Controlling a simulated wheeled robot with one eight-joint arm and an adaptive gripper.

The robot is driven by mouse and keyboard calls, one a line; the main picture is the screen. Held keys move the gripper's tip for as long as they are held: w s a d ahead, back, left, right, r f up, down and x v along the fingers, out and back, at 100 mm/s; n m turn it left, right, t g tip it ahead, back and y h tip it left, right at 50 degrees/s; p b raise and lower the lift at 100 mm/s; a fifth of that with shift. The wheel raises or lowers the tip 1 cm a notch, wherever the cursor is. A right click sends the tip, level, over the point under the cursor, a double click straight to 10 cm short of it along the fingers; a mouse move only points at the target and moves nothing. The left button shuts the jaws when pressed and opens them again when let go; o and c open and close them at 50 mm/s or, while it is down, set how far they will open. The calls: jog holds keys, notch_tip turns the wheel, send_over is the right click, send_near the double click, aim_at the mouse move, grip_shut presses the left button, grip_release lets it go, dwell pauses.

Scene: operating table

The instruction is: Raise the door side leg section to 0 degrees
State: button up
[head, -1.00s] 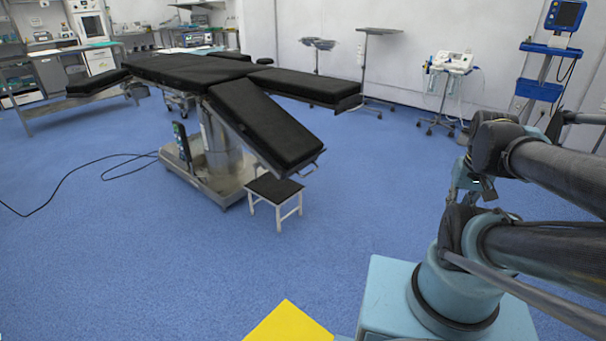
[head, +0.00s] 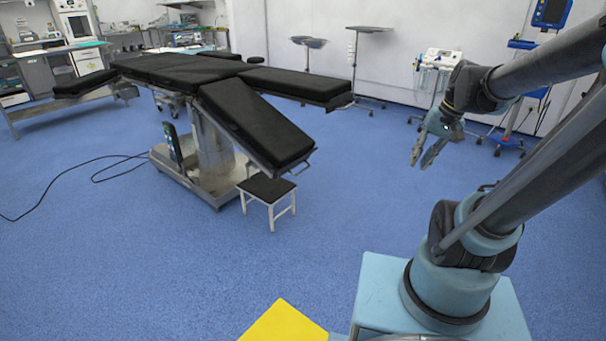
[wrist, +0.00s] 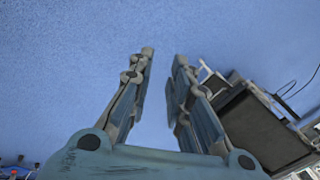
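The operating table (head: 180,68) has black pads on a metal column. One leg section (head: 258,128) slopes down toward me, with a metal bar at its low end. The other leg section (head: 295,84) lies about level beside it. My gripper (head: 422,163) is in the air to the right of the sloping section, apart from it, fingers pointing down. In the wrist view my gripper (wrist: 164,54) shows a gap between its fingers with only floor behind. A black padded section (wrist: 262,130), apparently the sloping one, shows right of the fingers there.
A small black-topped stool (head: 268,188) stands under the low end of the sloping section. A hand control (head: 172,142) hangs by the column. A cable (head: 95,165) lies on the floor at left.

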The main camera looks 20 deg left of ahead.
jog(key=w+a+f+g+y, duration=0.1)
jog(key=w+a+y, duration=0.1)
jog(key=w+a, duration=0.6)
jog(key=w+a+f+g+y, duration=0.15)
jog(key=w+a, duration=0.25)
jog(key=w, duration=0.7)
jog(key=w+a+f+g+y, duration=0.1)
jog(key=w+a+y, duration=0.2)
jog(key=w+a, duration=0.5)
jog(key=n+g+y, duration=0.3)
jog(key=g+y, duration=0.1)
jog(key=y, duration=0.2)
send_near(302, 171)
jog(key=shift+h, duration=0.25)
jog(key=x, duration=1)
jog(key=shift+w+a, duration=0.1)
jog(key=shift+w, duration=0.2)
grip_shut()
